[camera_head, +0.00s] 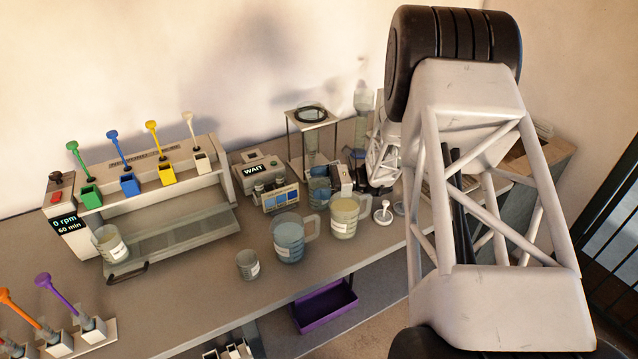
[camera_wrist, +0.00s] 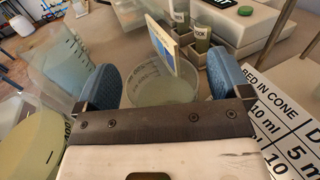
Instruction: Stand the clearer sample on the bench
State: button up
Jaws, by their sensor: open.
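My gripper (camera_wrist: 163,72) is open, its two blue-padded fingers wide apart. In the wrist view a clear beaker (camera_wrist: 158,90) with printed markings shows between and beyond the fingers; I cannot tell whether they touch it. Two small labelled vials (camera_wrist: 203,38) stand beyond, with lettering that reads like "LOOK". In the head view small vials (camera_head: 259,190) stand by the meter marked "WAIT" (camera_head: 260,171). A card with blue panels (camera_head: 281,197) stands in front. Which sample is clearer cannot be told. My gripper's fingertips are hard to make out in the head view, behind my arm.
A bluish jug (camera_head: 289,238), a yellowish jug (camera_head: 344,216) and a small beaker (camera_head: 248,264) stand near the bench's front edge. A stirrer rack (camera_head: 150,170) with coloured scoops is at left. A purple bin (camera_head: 324,304) sits below. Bare bench (camera_head: 190,300) lies front left.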

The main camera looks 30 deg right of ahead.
jog(key=shift+v, duration=2)
jog(key=shift+c, duration=1.1)
jog(key=shift+r, duration=0.15)
